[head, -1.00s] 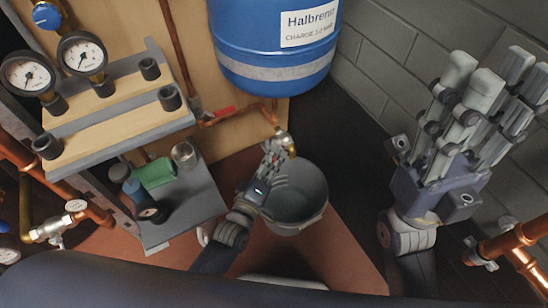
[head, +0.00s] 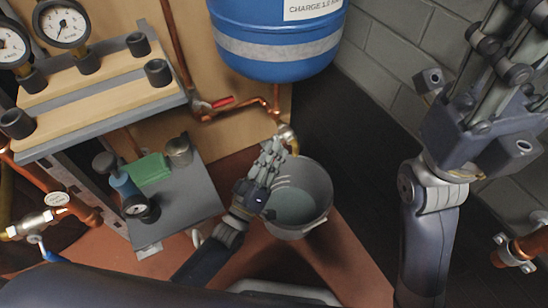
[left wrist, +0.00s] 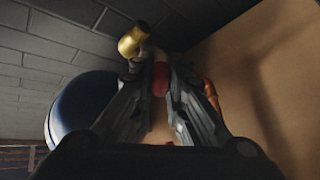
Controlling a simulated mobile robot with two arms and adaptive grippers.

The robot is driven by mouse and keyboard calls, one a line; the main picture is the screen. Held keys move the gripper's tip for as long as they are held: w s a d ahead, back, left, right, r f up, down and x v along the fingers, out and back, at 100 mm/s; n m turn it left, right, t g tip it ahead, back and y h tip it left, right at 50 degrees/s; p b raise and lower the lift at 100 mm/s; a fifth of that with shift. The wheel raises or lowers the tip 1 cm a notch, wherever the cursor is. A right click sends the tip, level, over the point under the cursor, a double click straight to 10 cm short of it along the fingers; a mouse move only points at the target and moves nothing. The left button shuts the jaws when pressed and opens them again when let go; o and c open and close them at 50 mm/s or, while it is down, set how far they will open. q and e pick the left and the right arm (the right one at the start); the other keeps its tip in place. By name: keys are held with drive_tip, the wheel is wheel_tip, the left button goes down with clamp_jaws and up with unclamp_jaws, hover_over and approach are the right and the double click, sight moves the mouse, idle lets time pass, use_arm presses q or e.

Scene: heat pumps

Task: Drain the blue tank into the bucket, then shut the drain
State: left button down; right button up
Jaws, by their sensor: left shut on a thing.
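The blue tank (head: 275,45) hangs at the top middle of the head view, and its dark curved side shows in the left wrist view (left wrist: 75,110). A copper pipe (head: 268,101) runs from below it to a brass drain outlet (head: 289,137), which also shows in the left wrist view (left wrist: 134,40). The grey bucket (head: 323,190) stands on the floor below the outlet; its inside looks grey-green. My left gripper (head: 275,150) is shut on a red drain handle (left wrist: 160,80) beside the outlet, above the bucket's rim. My right gripper (head: 500,55) is raised at the right, apparently open and empty, partly cut off.
A grey shelf (head: 190,205) with a green block (head: 151,168), a metal cup (head: 179,151) and a blue bottle (head: 125,185) stands left. Gauges (head: 60,25) sit above it. A red lever (head: 222,103) is on the upper pipe. Dark floor right of the bucket is clear.

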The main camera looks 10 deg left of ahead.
use_arm(q)
drive_tip(key=shift+a+f, duration=0.15)
idle(0.3)
drive_tip(key=c, duration=1.6)
unclamp_jaws()
